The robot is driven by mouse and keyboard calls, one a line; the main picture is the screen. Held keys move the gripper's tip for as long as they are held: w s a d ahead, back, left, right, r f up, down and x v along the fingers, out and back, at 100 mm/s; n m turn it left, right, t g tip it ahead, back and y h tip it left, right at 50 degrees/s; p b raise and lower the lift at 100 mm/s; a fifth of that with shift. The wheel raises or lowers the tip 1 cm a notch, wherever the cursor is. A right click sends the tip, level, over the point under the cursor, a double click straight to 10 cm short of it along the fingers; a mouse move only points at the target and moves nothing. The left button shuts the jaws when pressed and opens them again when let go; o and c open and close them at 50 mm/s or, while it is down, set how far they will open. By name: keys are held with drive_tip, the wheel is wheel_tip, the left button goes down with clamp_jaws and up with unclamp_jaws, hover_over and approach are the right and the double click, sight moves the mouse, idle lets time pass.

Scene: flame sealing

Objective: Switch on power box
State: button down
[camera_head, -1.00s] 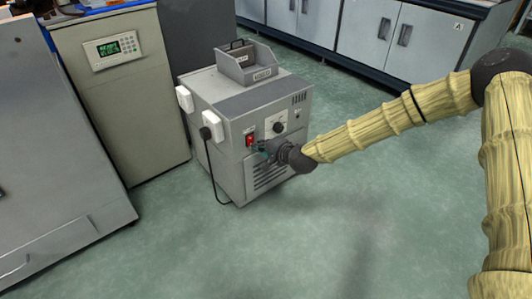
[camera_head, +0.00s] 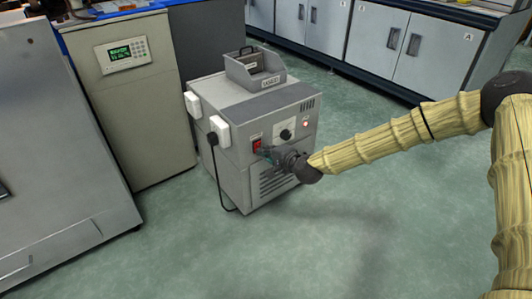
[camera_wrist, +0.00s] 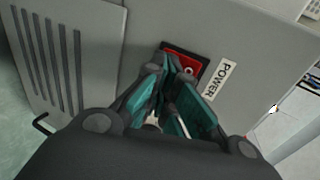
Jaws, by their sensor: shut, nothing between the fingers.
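The power box (camera_head: 240,180) is a grey cabinet standing on the floor. Its red switch (camera_head: 257,145) is on the front panel, left of a round dial (camera_head: 287,133). A small indicator light (camera_head: 305,124) at the upper right of the panel glows; in the wrist view a bright spot (camera_wrist: 274,108) shows there. My gripper (camera_head: 265,152) is shut and empty, with its fingertips at the switch. In the wrist view the fingertips (camera_wrist: 177,72) cover part of the red switch (camera_wrist: 190,62), beside the POWER label (camera_wrist: 218,79). Whether they touch it is unclear.
An open grey bin (camera_head: 255,72) sits on top of the box. White plugs (camera_head: 219,130) and a black cable (camera_head: 218,185) are on its left side. A cabinet with a green display (camera_head: 126,54) stands at left. Floor (camera_head: 400,210) to the right is clear.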

drive_tip(key=shift+r, duration=0.1)
drive_tip(key=shift+r+p, duration=0.6)
drive_tip(key=shift+r, duration=0.1)
drive_tip(key=p+v, duration=0.5)
drive_tip(key=v, duration=0.9)
drive_tip(key=shift+f, duration=0.15)
drive_tip(key=shift+a+p, duration=0.1)
drive_tip(key=shift+p, duration=0.2)
drive_tip(key=shift+s+d+f+g+p, duration=0.2)
drive_tip(key=shift+d+f+g+p, duration=0.2)
drive_tip(key=shift+f+p, duration=0.15)
